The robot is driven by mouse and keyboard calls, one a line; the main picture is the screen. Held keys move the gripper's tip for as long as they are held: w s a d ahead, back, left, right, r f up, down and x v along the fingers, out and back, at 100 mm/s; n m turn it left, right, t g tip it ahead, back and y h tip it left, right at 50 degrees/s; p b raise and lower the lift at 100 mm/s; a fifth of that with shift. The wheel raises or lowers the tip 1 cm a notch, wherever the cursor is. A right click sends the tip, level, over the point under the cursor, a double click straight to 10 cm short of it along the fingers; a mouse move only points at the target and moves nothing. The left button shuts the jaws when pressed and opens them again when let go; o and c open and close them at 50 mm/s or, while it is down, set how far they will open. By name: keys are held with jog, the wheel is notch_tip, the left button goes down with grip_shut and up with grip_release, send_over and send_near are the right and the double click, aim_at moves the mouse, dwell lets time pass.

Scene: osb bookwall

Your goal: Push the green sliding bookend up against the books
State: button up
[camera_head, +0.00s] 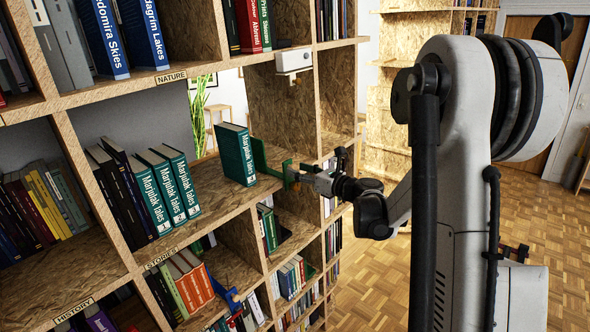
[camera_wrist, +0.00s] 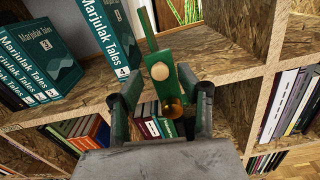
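The green bookend (camera_head: 262,158) stands on the STORIES shelf, just right of a single upright teal Marjulak Tales book (camera_head: 235,155). In the wrist view, the bookend (camera_wrist: 167,68) has a pale round knob and a brass one below it, and that book (camera_wrist: 112,38) shows a 4. My gripper (camera_head: 298,179) is at the bookend's right side at the shelf front. In the wrist view, my gripper's fingers (camera_wrist: 164,104) are apart, one on each side of the brass knob; contact is unclear.
Shelf dividers (camera_head: 285,105) of OSB stand right of the bookend. A white box (camera_head: 293,60) is fixed under the shelf above. Lower compartments hold more books, and a blue bookend (camera_head: 232,300) sticks out below. Shelf surface is bare between the leaning books and the single one.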

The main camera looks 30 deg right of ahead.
jog(key=shift+x, duration=1.05)
grip_shut()
